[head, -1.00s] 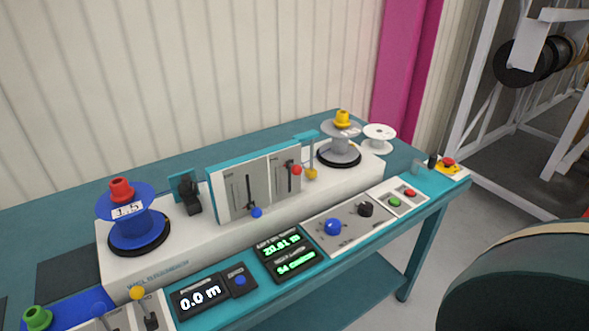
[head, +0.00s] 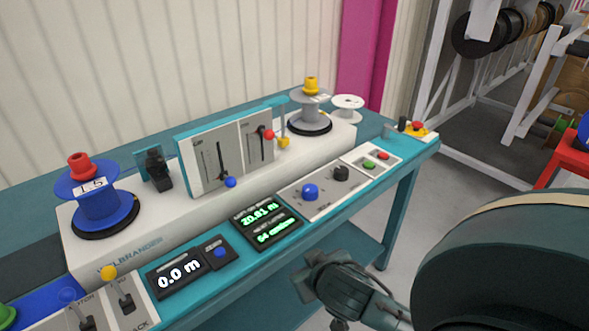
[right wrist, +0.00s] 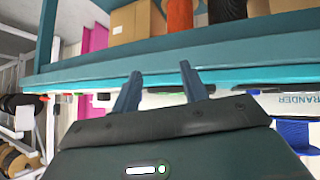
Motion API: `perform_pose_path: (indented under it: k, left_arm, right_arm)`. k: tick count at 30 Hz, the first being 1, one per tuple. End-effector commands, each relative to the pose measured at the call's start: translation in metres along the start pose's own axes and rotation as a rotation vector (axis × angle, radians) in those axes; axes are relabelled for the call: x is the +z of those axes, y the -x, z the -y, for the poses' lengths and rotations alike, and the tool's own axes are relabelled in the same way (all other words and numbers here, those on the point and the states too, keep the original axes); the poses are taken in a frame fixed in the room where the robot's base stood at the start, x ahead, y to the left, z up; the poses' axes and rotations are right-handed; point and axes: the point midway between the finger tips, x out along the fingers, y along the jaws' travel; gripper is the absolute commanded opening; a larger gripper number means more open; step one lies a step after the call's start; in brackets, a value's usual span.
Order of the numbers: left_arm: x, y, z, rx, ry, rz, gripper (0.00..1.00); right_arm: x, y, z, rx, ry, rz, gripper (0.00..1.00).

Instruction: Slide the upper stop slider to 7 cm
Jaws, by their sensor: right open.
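A white panel (head: 203,177) with two slotted scales stands upright on the machine. Its left slider has a blue knob (head: 231,182) low on its slot. Its right slider has a red knob (head: 268,134) higher up. The labels and scale figures are too small to read, so I cannot tell which is the upper stop or its setting. My right gripper is open and empty in the right wrist view (right wrist: 162,75). In the head view the end of my right arm is in front of the table edge, well apart from the panel. My left gripper is not in view.
A yellow knob (head: 284,142) stands just right of the panel. A blue reel (head: 97,207) is on the left and a grey reel (head: 310,108) on the right. The front console (head: 318,195) has several knobs and buttons. The teal table edge lies before my right arm.

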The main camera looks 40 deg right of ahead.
Motion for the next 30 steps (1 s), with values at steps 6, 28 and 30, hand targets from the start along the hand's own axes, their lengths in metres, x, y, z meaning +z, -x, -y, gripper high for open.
perform_pose_path:
  k: [6,28,30]
  left_arm:
    - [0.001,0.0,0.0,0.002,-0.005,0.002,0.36]
    - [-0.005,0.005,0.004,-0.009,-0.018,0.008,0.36]
    - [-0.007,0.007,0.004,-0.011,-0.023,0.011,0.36]
  right_arm:
    - [-0.099,-0.022,-0.038,0.02,-0.086,-0.395,0.44]
    - [-0.244,-0.024,-0.073,-0.303,-0.072,-0.777,0.44]
    - [-0.251,-0.029,-0.07,-0.303,-0.071,-0.778,0.44]
